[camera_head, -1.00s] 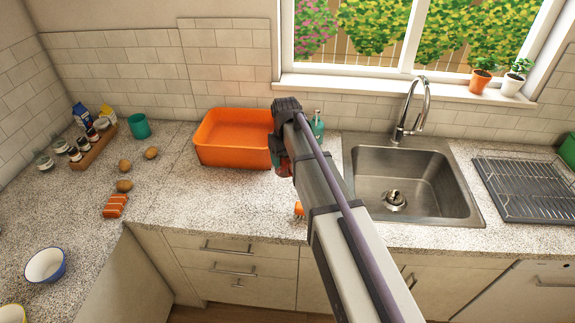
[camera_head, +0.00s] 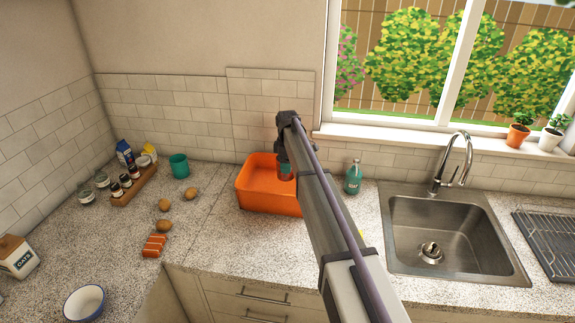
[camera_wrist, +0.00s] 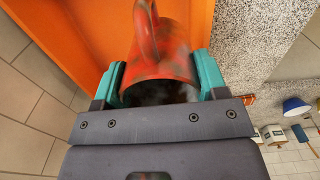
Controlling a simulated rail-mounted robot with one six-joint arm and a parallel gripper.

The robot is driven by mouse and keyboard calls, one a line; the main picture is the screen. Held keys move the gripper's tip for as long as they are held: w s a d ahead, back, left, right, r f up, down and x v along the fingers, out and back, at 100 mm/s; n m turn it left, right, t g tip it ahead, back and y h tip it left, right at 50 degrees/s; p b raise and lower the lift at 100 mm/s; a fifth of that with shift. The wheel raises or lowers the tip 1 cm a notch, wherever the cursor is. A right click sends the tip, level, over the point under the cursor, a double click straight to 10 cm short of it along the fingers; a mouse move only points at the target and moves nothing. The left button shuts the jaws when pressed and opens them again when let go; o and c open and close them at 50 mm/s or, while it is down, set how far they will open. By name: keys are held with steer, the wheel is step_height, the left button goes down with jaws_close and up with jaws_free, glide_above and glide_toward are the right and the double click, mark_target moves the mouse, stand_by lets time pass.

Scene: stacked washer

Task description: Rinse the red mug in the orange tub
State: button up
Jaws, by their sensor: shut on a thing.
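The red mug (camera_wrist: 160,60) shows in the wrist view, with dark smudges on its side and its handle facing the camera. The teal fingers of my gripper (camera_wrist: 160,82) are shut on it from both sides. The orange tub (camera_head: 266,197) stands on the counter left of the sink; its wall also fills much of the wrist view (camera_wrist: 75,25). In the head view my gripper (camera_head: 285,168) is over the right part of the tub, and my arm hides the tub's right end and most of the mug. I cannot tell the mug's height above the tub's floor.
Left of the tub are a teal cup (camera_head: 179,166), several brown eggs (camera_head: 165,205), an orange striped item (camera_head: 154,246) and a jar rack (camera_head: 135,186). The counter before the tub is clear.

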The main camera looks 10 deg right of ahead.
step_height(320, 180, down, 11)
steer(key=b, duration=1)
steer(key=shift+f+b, duration=0.2)
steer(key=shift+b, duration=0.15)
stand_by(2.8)
step_height(320, 180, up, 12)
steer(key=p, duration=1.2)
steer(key=shift+r, duration=0.25)
steer(key=shift+f, duration=0.1)
stand_by(1.3)
